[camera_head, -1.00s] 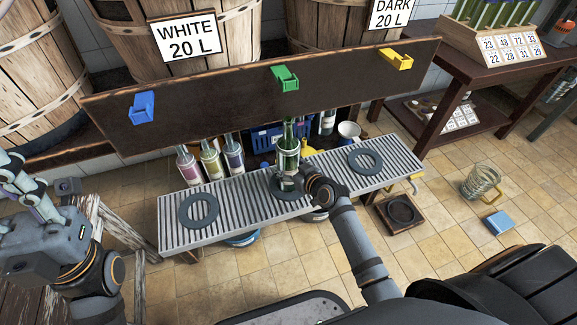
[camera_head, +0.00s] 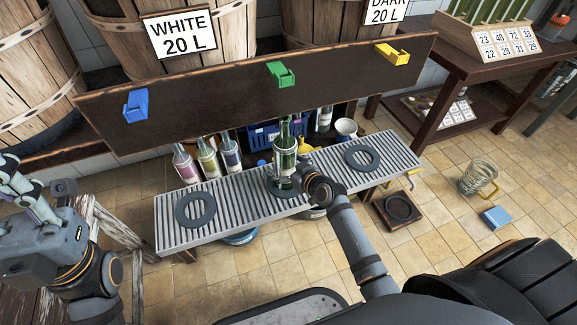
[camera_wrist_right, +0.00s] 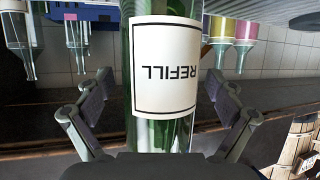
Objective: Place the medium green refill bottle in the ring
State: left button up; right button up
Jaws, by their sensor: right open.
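The green refill bottle (camera_head: 285,160) stands upright at the middle grey ring (camera_head: 285,193) on the slatted bench. Its base is partly hidden by my right gripper, so I cannot tell exactly how it sits in the ring. My right gripper (camera_head: 300,176) is open at the bottle's front right. In the right wrist view, the bottle with its white REFILL label (camera_wrist_right: 165,68) stands between the spread fingers, with gaps on both sides. My left gripper (camera_head: 18,190) is at the far left edge, away from the bench; its jaw opening is unclear.
Two more rings, left (camera_head: 196,210) and right (camera_head: 361,158), lie empty on the slatted bench (camera_head: 235,200). Several labelled bottles (camera_head: 207,158) stand behind it. A dark board with blue, green (camera_head: 281,75) and yellow holders rises behind.

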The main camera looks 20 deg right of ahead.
jog(key=v, duration=1.2)
